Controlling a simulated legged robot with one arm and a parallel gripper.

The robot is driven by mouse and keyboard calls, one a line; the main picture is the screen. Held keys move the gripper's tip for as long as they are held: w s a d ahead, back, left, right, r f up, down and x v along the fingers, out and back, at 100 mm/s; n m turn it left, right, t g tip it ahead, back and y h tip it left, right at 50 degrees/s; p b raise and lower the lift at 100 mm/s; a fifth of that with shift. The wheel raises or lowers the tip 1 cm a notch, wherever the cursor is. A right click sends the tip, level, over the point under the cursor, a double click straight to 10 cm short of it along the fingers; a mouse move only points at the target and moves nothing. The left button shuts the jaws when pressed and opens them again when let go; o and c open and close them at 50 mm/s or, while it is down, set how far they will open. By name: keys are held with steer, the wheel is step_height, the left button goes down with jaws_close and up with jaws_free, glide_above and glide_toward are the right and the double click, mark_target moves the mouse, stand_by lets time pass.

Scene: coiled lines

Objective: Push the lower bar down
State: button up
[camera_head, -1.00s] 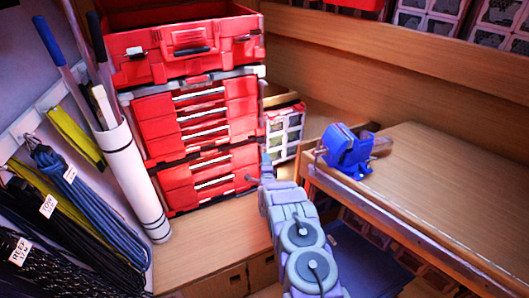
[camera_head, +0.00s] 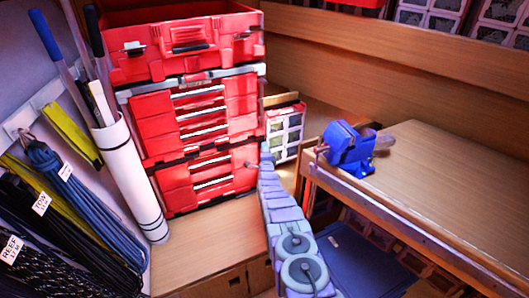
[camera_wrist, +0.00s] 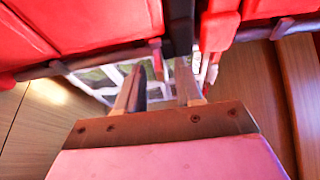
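A stack of red tool cases (camera_head: 195,120) stands left of centre. Dark strips separate the cases, and a small dark rod end (camera_head: 249,165) sticks out low on the right side. In the wrist view, a dark grey bar (camera_wrist: 100,60) runs along the lower edge of a red case (camera_wrist: 85,25), and another dark bar piece (camera_wrist: 262,32) shows at right. I cannot tell which is the lower bar. My gripper (camera_wrist: 157,85) has its two fingers apart, with nothing seen between them. It is close to these bars; contact is unclear. In the head view, my gripper (camera_head: 266,150) is beside the stack's right side.
A blue vise (camera_head: 348,150) sits on the wooden bench (camera_head: 450,170) at right. A white tube (camera_head: 130,180) and hanging coiled lines (camera_head: 75,195) are at left. The wooden top (camera_head: 210,240) before the stack is clear.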

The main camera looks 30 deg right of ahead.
steer(key=shift+w+d+f, duration=0.1)
steer(key=shift+w, duration=0.15)
steer(key=shift+c, duration=0.3)
jaws_close()
stand_by(1.2)
